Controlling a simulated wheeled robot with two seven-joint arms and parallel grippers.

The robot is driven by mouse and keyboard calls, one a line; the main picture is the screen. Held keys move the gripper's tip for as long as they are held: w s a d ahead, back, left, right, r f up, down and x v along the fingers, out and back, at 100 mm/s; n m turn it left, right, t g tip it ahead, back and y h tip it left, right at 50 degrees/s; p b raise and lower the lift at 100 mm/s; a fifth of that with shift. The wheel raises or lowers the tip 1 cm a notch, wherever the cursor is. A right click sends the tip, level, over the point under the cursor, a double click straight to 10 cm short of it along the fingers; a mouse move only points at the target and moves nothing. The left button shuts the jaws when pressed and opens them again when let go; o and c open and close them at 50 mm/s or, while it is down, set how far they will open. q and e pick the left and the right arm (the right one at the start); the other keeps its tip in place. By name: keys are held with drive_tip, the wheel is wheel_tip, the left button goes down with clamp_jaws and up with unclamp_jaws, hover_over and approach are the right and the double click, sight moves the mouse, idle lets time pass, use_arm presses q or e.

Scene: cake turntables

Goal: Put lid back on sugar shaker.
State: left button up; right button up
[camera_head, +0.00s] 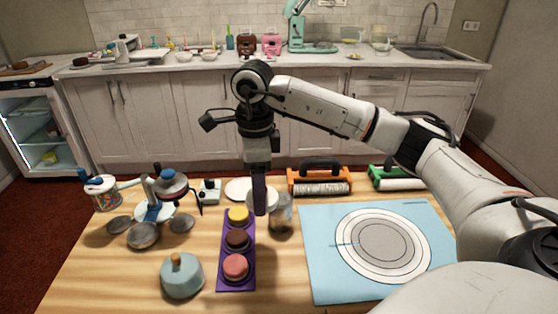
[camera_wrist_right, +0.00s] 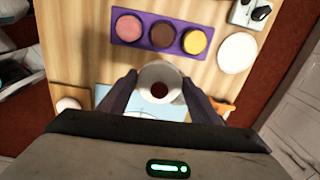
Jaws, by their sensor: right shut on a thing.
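My right gripper (camera_head: 260,203) points down at the middle of the table, beside the purple tray's far end. In the right wrist view its two dark fingers (camera_wrist_right: 160,92) are shut on a pale round lid (camera_wrist_right: 176,71) with a dark red centre. The lid's pale edge also shows in the head view (camera_head: 263,197), partly behind the finger. The clear sugar shaker (camera_head: 282,215) stands upright just right of the gripper in the head view. I cannot tell whether the lid touches it. The shaker is not clear in the wrist view. My left gripper is out of view.
The purple tray (camera_head: 223,288) with yellow, brown and pink cakes lies left of the gripper. A blue mat with a round turntable (camera_head: 421,222) lies right. A white plate (camera_head: 233,187) and an orange-and-black tool (camera_head: 320,175) stand behind. A blue-grey pot (camera_head: 181,282) stands front left.

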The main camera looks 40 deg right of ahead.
drive_tip(key=d+m, duration=0.2)
drive_tip(key=m, duration=0.1)
drive_tip(key=w+d+r+m, duration=0.1)
drive_tip(key=d+m, duration=0.1)
drive_tip(key=m, duration=0.1)
drive_tip(key=d+m, duration=0.2)
drive_tip(key=m, duration=0.2)
drive_tip(key=shift+w+d+r+p, duration=0.25)
drive_tip(key=shift+w+d+p, duration=0.05)
drive_tip(key=shift+d+p, duration=0.1)
drive_tip(key=shift+w+d+m, duration=0.1)
drive_tip(key=shift+d+m, duration=0.35)
drive_tip(key=shift+m, duration=0.35)
drive_tip(key=shift+f+b, duration=0.75)
wheel_tip(320, 180, down, 3)
drive_tip(key=b, duration=0.3)
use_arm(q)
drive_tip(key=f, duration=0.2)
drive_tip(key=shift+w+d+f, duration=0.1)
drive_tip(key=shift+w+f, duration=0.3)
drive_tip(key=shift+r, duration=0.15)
use_arm(e)
drive_tip(key=shift+f, duration=0.1)
use_arm(q)
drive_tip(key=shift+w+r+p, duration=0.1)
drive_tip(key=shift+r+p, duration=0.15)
drive_tip(key=shift+p, duration=0.1)
use_arm(e)
drive_tip(key=shift+f, duration=0.35)
